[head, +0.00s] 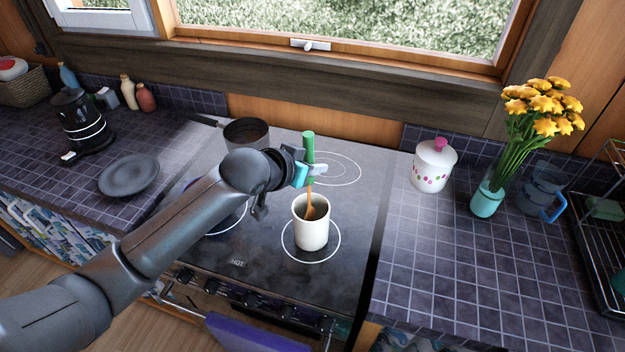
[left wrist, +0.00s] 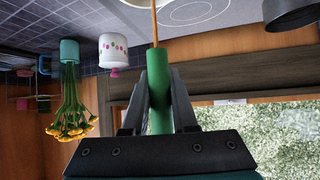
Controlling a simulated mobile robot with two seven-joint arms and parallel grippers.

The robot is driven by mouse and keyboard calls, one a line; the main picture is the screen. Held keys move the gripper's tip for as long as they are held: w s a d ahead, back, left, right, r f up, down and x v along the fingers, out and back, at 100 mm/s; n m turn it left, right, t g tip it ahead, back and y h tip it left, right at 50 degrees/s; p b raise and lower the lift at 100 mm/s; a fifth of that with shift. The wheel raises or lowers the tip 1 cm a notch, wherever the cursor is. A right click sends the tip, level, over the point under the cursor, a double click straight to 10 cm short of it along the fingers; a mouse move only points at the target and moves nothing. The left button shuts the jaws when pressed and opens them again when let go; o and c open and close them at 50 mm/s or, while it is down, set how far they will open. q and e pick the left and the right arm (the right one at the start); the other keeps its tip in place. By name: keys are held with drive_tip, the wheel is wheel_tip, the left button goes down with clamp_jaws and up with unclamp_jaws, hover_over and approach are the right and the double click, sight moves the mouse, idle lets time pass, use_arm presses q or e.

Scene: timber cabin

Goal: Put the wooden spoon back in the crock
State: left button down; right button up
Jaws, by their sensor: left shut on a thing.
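The wooden spoon (head: 310,195) has a green handle and an orange-brown lower part. My left gripper (head: 309,172) is shut on its green handle, which also shows between the fingers in the left wrist view (left wrist: 158,90). The spoon is nearly upright, with its lower end inside the mouth of the white crock (head: 311,233). The crock stands upright on the front right ring of the stovetop. Whether the spoon touches the crock's bottom is hidden. Only a sliver of the crock's rim shows at the top of the left wrist view. My right gripper is not in view.
A dark pot (head: 246,135) stands behind my left arm on the stove. A lidded white jar (head: 434,166) and a vase of yellow flowers (head: 488,196) stand on the right counter. A dark plate (head: 129,176) and a kettle (head: 80,120) are at left. The right counter's front is clear.

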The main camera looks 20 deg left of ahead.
sight(312, 179)
use_arm(q)
drive_tip(key=shift+f, duration=2.05)
drive_tip(key=shift+f, duration=0.15)
drive_tip(key=c, duration=0.7)
unclamp_jaws()
drive_tip(key=shift+s+r, duration=0.1)
drive_tip(key=shift+r, duration=0.2)
drive_tip(key=v, duration=1.1)
drive_tip(key=shift+s+a+r+p, duration=0.2)
drive_tip(key=shift+s+p, duration=0.05)
drive_tip(key=shift+p, duration=0.05)
